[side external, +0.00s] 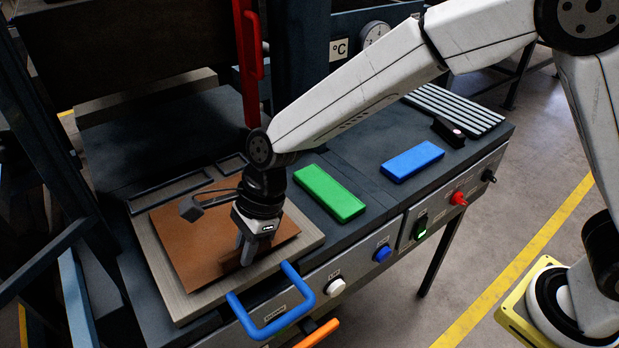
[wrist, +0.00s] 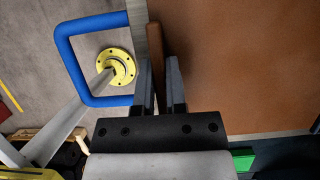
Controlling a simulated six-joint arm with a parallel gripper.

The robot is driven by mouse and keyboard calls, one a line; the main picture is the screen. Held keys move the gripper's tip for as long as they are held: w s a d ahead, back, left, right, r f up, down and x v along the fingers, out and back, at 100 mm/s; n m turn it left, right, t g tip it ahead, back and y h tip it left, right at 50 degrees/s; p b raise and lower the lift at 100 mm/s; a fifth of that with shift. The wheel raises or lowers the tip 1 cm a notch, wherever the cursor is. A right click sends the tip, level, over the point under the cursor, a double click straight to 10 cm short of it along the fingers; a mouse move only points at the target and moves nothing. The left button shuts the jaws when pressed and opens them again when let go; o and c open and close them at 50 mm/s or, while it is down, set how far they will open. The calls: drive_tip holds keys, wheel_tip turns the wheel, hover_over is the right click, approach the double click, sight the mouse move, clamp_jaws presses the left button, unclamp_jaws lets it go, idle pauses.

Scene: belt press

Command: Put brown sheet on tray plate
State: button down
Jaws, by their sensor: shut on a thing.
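The brown sheet (side external: 190,240) lies over the pale tray plate (side external: 165,287), inside its visible edges and slightly turned to it. Whether it rests fully flat or hovers slightly cannot be told. My gripper (side external: 247,256) points down at the sheet's front part. In the wrist view, my gripper (wrist: 158,75) is shut on a brown upright tab between its two fingers, beside the broad face of the sheet (wrist: 240,60). A strip of the tray plate (wrist: 138,22) shows next to the blue handle. My arm and wrist hide part of the sheet.
A blue handle (side external: 290,318) juts from the tray plate's front. A green block (side external: 330,193) and a blue block (side external: 412,161) lie on the dark bench to the right. A red upright handle (side external: 250,65) stands behind my wrist. Buttons and knobs line the front panel.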

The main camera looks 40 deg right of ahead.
drive_tip(key=shift+f, duration=0.5)
drive_tip(key=shift+f, duration=0.1)
drive_tip(key=c, duration=0.7)
unclamp_jaws()
drive_tip(key=shift+v, duration=6.15)
drive_tip(key=shift+d+f, duration=0.1)
drive_tip(key=shift+d, duration=0.05)
